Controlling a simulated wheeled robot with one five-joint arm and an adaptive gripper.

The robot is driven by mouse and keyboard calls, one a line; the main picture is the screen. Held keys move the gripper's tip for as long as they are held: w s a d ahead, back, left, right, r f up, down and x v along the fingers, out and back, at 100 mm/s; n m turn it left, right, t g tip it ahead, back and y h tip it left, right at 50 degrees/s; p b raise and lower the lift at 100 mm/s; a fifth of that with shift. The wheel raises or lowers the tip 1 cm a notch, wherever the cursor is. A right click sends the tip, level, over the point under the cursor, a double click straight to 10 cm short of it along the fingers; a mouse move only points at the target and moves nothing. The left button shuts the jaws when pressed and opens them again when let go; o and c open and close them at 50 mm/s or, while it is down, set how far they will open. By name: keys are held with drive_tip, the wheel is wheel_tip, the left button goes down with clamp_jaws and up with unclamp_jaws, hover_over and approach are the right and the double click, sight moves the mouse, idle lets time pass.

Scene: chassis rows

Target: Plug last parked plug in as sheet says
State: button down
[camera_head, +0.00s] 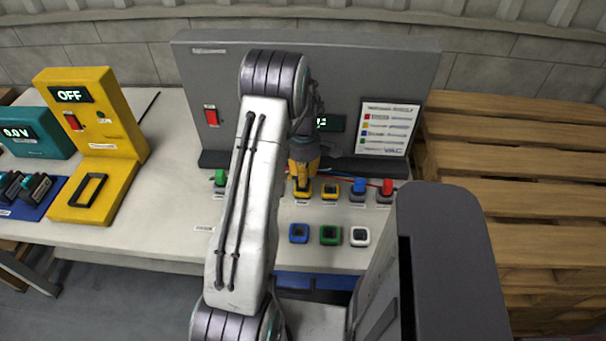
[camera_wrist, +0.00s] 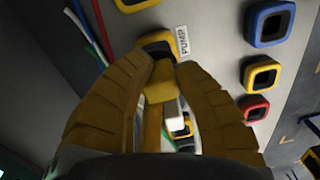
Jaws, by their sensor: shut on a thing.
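My gripper (camera_head: 303,178) is over the upper socket row in the head view. Its yellow fingers are shut on a yellow plug (camera_wrist: 159,84) in the wrist view. Beyond the plug's end is a yellow-rimmed socket (camera_wrist: 158,42) beside a PUMP label (camera_wrist: 183,40). The plug's end is close to this socket; I cannot tell whether it is inside. The wiring sheet (camera_head: 389,128), with several coloured rows, is on the grey panel at right; its text is too small to read.
Green (camera_head: 220,178), blue (camera_head: 358,186) and red (camera_head: 387,187) plugs stand along the same row. Blue (camera_head: 299,233), green (camera_head: 330,235) and white (camera_head: 361,236) sockets lie in front. A yellow unit reading OFF (camera_head: 92,130) stands left; pallets (camera_head: 520,160) are right.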

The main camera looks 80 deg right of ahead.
drive_tip(key=shift+f+b, duration=1)
drive_tip(key=shift+f, duration=0.3)
drive_tip(key=c, duration=1)
unclamp_jaws()
drive_tip(key=shift+r, duration=0.15)
drive_tip(key=r, duration=1.1)
drive_tip(key=shift+d+r, duration=0.25)
drive_tip(key=shift+r, duration=0.15)
